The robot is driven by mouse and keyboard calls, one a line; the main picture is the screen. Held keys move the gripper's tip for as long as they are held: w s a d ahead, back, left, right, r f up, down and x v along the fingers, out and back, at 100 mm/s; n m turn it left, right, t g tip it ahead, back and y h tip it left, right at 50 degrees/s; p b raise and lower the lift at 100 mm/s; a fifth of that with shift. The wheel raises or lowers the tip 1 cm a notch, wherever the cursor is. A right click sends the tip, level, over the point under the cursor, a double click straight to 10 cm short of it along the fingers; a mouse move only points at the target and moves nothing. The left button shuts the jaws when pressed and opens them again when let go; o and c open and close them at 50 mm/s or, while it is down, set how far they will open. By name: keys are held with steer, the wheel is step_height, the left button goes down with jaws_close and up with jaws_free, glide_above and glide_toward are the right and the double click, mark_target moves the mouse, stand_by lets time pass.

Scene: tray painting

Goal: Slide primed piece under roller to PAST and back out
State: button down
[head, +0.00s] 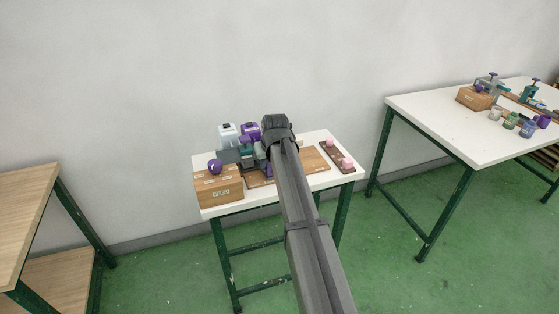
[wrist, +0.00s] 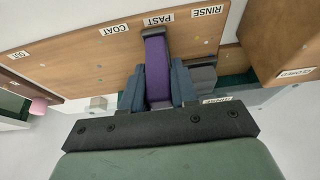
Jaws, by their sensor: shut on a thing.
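My gripper (wrist: 157,84) is shut on a long purple piece (wrist: 158,64) in the wrist view, one blue-grey finger on each side. The piece's far end, with a dark grey cap, lies beside the PAST label (wrist: 158,19) on the wooden board (wrist: 85,53). COAT (wrist: 116,28) and RINSE (wrist: 207,11) labels are on either side of it. A grey block (wrist: 202,77) stands just right of the fingers. In the head view a grey and purple apparatus (head: 247,152) is partly hidden by my arm. I cannot tell the roller clearly or whether the piece touches it.
A wooden box (head: 217,189) with a purple knob stands at the white table's front left. A dark tray (head: 337,157) with pink pieces lies at the right. A second white table (head: 440,115) with jars and a wooden table (head: 28,212) stand apart.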

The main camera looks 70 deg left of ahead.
steer(key=shift+s, duration=0.45)
steer(key=c, duration=1)
jaws_free()
steer(key=shift+o, duration=0.2)
steer(key=shift+r, duration=0.1)
steer(key=v, duration=1.3)
steer(key=shift+d+r, duration=0.2)
steer(key=shift+r, duration=0.05)
